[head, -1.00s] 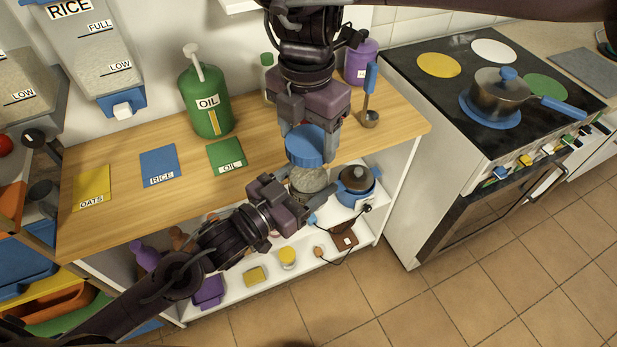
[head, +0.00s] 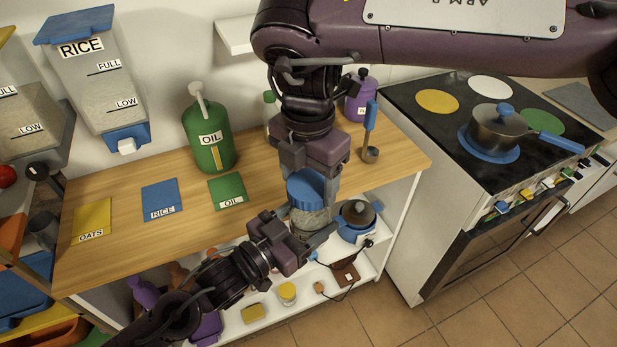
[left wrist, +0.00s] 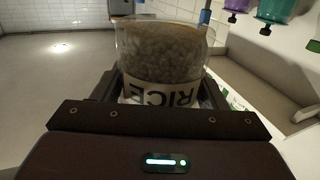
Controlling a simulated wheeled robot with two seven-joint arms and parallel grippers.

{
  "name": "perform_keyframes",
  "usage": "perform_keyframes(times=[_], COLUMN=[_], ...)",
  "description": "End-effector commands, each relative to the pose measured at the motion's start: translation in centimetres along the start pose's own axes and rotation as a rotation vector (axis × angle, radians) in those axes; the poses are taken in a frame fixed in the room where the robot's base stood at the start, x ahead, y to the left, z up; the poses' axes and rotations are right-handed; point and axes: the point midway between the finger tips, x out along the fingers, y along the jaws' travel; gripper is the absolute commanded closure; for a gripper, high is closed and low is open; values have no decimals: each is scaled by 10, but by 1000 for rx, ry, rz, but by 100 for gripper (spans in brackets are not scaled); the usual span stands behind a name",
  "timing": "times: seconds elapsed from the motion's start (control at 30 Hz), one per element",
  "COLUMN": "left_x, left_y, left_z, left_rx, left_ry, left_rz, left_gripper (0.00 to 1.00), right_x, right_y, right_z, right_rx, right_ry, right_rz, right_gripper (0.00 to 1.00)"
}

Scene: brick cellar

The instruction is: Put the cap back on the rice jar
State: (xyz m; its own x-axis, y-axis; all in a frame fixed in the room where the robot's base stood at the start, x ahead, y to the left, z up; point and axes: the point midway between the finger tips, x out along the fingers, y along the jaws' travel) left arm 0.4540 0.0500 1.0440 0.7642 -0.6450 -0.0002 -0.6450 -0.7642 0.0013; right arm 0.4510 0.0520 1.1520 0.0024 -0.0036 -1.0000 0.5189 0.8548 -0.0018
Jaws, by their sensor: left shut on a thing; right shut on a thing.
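The rice jar (head: 313,221) is a clear jar of pale grains, held in front of the counter's front edge. My left gripper (head: 312,238) is shut on it from the lower left. In the left wrist view the jar (left wrist: 165,55) stands between the fingers with a RICE label. The blue ribbed cap (head: 306,190) is directly over the jar's mouth. My right gripper (head: 312,180) is shut on the cap from above. Its fingers hide part of the cap, and I cannot tell whether the cap is seated on the rim.
The wooden counter (head: 120,240) holds a green oil jug (head: 208,138), yellow, blue (head: 161,200) and green label mats, and a ladle (head: 370,140). A blue pot (head: 357,220) and small items sit on the white shelf below. The stove (head: 450,130) is at right.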

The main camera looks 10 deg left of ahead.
Motion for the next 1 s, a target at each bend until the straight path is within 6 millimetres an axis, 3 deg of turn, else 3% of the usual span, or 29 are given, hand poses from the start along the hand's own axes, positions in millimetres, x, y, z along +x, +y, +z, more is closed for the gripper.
perform_keyframes(times=[0.3,1.0], left_x=[0,0], left_y=[0,0], left_z=[-1,-1], left_rx=[0,0], left_ry=[2,2], left_rz=[0,0], left_gripper=[75,75], right_x=[17,20], right_y=[0,0], right_z=[-1,0], right_rx=[-2,-1], right_ry=[3,2], right_rz=[-1,-1], right_gripper=[54,54])
